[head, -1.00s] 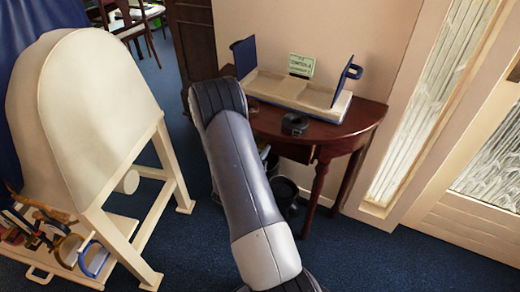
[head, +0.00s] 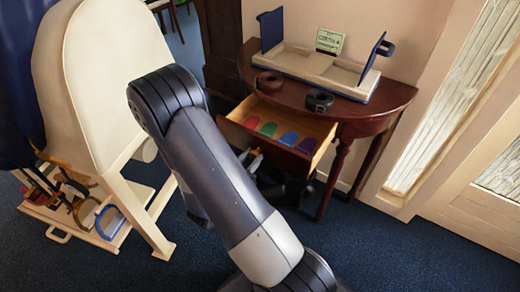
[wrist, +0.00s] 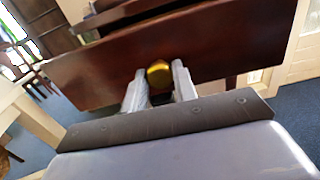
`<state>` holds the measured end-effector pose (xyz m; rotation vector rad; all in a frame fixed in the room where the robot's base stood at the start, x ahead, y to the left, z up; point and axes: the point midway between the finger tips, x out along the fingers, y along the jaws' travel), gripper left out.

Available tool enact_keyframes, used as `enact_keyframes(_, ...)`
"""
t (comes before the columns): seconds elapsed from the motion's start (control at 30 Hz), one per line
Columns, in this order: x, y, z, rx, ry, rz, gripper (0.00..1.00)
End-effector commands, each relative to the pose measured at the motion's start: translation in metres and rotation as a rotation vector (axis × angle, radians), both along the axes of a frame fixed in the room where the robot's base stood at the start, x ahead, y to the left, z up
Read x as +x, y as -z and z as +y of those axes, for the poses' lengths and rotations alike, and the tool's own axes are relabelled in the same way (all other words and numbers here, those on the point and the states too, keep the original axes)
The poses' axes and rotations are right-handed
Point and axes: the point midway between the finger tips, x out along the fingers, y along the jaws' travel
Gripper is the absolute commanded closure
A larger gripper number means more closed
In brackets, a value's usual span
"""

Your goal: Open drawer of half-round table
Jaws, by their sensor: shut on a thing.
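The half-round table (head: 395,100) is dark reddish wood and stands against the wall. Its drawer (head: 262,141) is pulled out, and several coloured pieces, red, green, blue and purple, show inside it. In the wrist view the drawer front (wrist: 215,45) spans the upper picture, with a round brass knob (wrist: 159,74) at its lower middle. My gripper (wrist: 158,88) is shut on the knob, one pale finger on each side. In the head view my gripper (head: 250,160) shows small at the drawer front, partly hidden by my arm.
On the table top are a cream tray (head: 320,66) with blue uprights, a green sign (head: 330,41), a brown ring (head: 269,82) and a black ring (head: 319,100). A cream stand (head: 105,90) with tools on its base is at left. Blue carpet lies between.

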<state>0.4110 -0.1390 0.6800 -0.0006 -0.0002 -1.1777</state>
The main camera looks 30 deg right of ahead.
Motion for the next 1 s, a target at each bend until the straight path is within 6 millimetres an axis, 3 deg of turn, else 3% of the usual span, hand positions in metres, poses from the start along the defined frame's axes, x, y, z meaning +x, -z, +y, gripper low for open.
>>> enact_keyframes(0.23,-0.0050,0.0001,0.0125,0.000,-0.001,0.000,1.00)
enact_keyframes(0.67,-0.0058,-0.0001,0.0139,0.001,0.001,0.000,1.00)
enact_keyframes(0.7,-0.0058,-0.0001,0.0139,0.000,0.001,0.000,0.71)
enact_keyframes(0.93,-0.0057,0.0000,0.0139,0.000,0.001,0.000,0.52)
enact_keyframes(1.0,-0.0057,0.0000,0.0139,0.000,0.001,0.000,0.52)
